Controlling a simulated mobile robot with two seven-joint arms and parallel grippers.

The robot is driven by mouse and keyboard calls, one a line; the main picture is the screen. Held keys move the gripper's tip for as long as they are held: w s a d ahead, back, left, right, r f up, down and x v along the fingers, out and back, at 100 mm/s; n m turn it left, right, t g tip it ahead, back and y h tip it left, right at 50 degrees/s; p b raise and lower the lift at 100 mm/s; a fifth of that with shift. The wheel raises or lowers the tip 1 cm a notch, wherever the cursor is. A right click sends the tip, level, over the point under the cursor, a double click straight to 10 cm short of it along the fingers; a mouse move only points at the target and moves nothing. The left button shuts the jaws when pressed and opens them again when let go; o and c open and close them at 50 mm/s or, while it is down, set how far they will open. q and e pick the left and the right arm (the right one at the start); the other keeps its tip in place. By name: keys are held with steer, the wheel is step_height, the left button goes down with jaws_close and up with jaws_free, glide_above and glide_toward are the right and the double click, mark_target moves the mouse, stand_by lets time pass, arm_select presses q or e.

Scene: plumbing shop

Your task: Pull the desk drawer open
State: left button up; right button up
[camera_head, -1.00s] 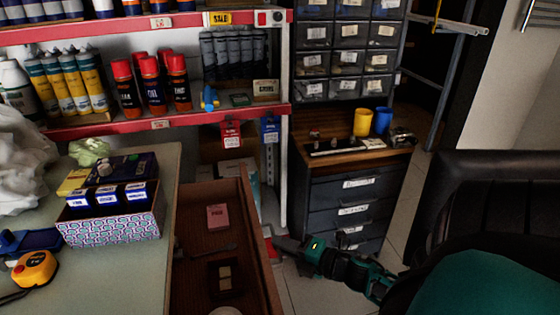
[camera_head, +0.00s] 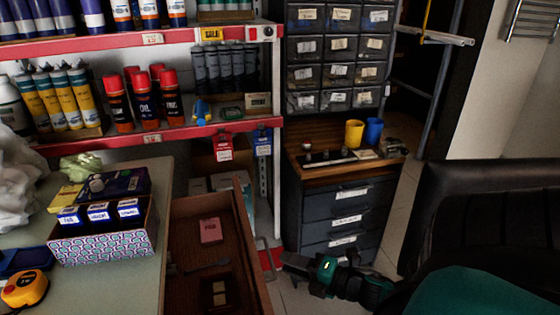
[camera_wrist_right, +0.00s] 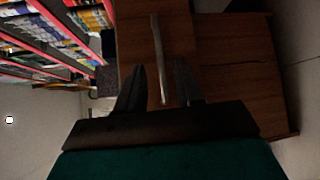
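The brown wooden desk drawer (camera_head: 238,262) is pulled well out beside the desk (camera_head: 120,285) in the head view, its inside showing. A thin grey bar handle (camera_head: 269,257) is on its front; the handle (camera_wrist_right: 158,60) also shows in the right wrist view. My right gripper (camera_head: 287,262) is just right of the drawer front. In the wrist view its two dark fingers (camera_wrist_right: 159,80) are apart, with the handle in line with the gap and space visible on both sides. My left gripper is not in view.
The drawer holds a pink box (camera_head: 211,230) and a dark tray (camera_head: 218,292). A dark drawer cabinet (camera_head: 348,205) stands behind my right gripper. A black chair (camera_head: 480,200) is at the right. Tiled floor shows between the drawer and cabinet.

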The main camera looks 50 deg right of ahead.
steer(key=v, duration=0.8)
steer(key=shift+s+p, duration=0.3)
steer(key=shift+p, duration=0.15)
steer(key=shift+d, duration=0.1)
